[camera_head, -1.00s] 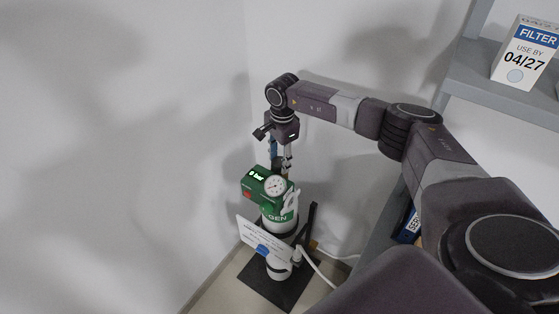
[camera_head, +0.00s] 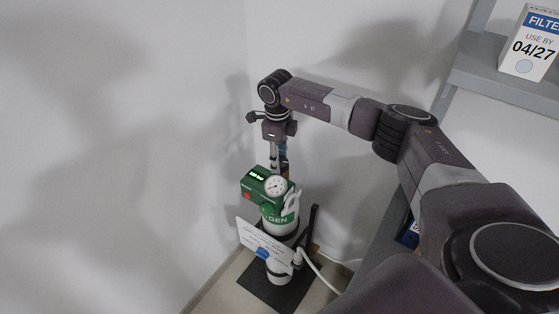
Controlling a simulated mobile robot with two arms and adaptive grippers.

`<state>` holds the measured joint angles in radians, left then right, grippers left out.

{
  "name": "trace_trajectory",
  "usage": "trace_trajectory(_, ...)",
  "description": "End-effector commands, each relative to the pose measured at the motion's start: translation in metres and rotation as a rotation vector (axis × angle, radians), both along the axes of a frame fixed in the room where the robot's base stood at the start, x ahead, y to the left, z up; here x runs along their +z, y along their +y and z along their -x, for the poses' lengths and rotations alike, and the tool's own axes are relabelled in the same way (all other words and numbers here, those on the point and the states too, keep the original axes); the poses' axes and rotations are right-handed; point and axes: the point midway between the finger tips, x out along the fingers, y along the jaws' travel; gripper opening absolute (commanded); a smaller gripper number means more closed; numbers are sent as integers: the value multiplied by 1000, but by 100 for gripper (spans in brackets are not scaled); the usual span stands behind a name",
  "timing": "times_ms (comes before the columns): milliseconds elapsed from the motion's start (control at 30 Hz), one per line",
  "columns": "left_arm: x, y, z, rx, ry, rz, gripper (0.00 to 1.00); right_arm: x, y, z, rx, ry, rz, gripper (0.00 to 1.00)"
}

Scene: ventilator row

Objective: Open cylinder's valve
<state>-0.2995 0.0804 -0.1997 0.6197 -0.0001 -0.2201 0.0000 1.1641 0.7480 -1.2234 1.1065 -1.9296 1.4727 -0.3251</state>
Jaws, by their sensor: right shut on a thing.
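The cylinder (camera_head: 278,272) stands upright in the corner, white below with a green head unit (camera_head: 258,186). The head unit carries a round white gauge (camera_head: 275,186), a small lit display and a red part on its left side. My right gripper (camera_head: 279,168) points down onto the top of the head unit, just behind the gauge. It is shut on the cylinder's valve, which is mostly hidden by the fingers and the head unit. My left gripper is out of view.
A white sign (camera_head: 263,240) hangs on the cylinder's front. A dark stand and base plate (camera_head: 281,292) hold it, and a white hose (camera_head: 322,275) runs right. Grey shelving (camera_head: 500,83) with a filter box (camera_head: 530,45) is at right. Walls are close behind and left.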

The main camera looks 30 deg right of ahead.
Motion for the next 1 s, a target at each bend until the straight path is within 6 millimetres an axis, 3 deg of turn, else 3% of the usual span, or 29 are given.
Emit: trace_trajectory(1000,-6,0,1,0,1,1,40,4,-3,-6,-968,-9,-3,14)
